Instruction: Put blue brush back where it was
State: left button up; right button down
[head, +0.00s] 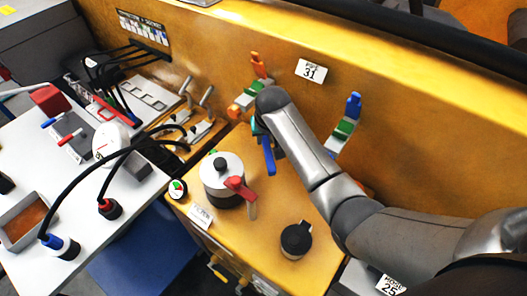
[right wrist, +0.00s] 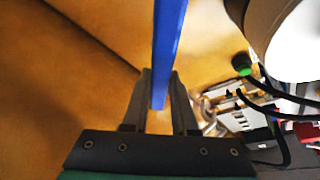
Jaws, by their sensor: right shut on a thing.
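The blue brush (head: 268,158) shows in the head view as a blue bar below my right gripper (head: 262,132), above the yellow bench top. In the right wrist view the blue bar (right wrist: 168,45) stands between the two fingers of my right gripper (right wrist: 162,75), which is shut on it. My forearm and wrist hide part of the gripper in the head view. Two clips or holders are at the yellow back panel: one with an orange top (head: 256,66), left of my wrist, and one with a blue top and green part (head: 353,106), right of it. My left gripper is out of view.
On the yellow bench (head: 260,232) stand a silver pot with a red handle (head: 221,178) and a dark round knob (head: 296,240). The yellow panel (head: 400,120) rises behind. A white table (head: 140,200) with cables and tools is at the left.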

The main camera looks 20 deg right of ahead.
aim_at(265, 153)
notch_tip(265, 153, down, 3)
jog(key=shift+s+r, duration=0.1)
jog(key=shift+r, duration=0.1)
notch_tip(265, 153, down, 4)
jog(key=shift+r+b, duration=0.1)
jog(key=shift+b, duration=0.4)
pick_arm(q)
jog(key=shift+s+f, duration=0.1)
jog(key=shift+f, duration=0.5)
pick_arm(e)
jog(key=shift+f, duration=0.3)
jog(key=c, duration=0.7)
grip_release()
